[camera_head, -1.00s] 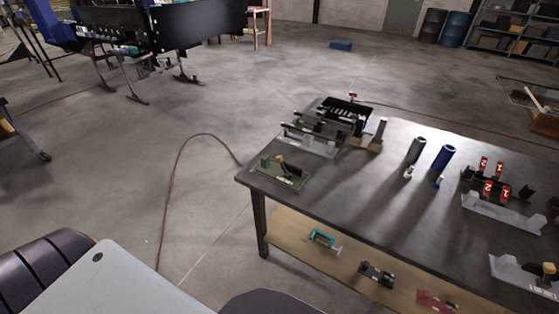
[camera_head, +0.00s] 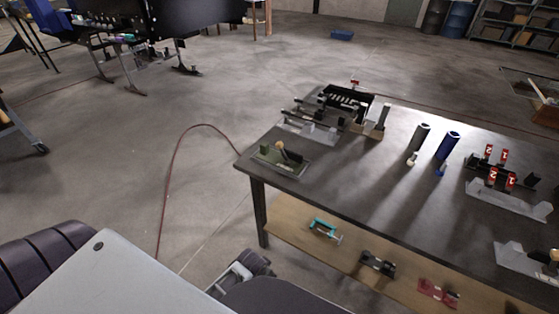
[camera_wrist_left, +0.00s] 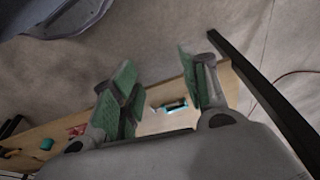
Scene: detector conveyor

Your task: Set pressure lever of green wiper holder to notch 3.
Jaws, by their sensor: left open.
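The green wiper holder (camera_head: 280,158) sits on the near left corner of the dark table, on a pale base plate. Its lever, with a tan knob (camera_head: 281,146), stands up from it. The notch marks are too small to read. My left gripper (camera_wrist_left: 157,78) is open and empty in the left wrist view, its green-padded fingers spread above the lower shelf. A grey part of my left arm or gripper shows at the bottom of the head view, below and left of the holder and well apart from it. The holder is not visible in the left wrist view. My right gripper is not in view.
The dark table (camera_head: 340,178) carries other fixtures, a grey cylinder (camera_head: 419,138) and a blue cylinder (camera_head: 447,146). The wooden lower shelf (camera_head: 290,229) holds a teal clamp (camera_head: 325,228). A table leg (camera_wrist_left: 255,90) stands beside my left gripper. A red cable (camera_head: 170,170) lies on the floor.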

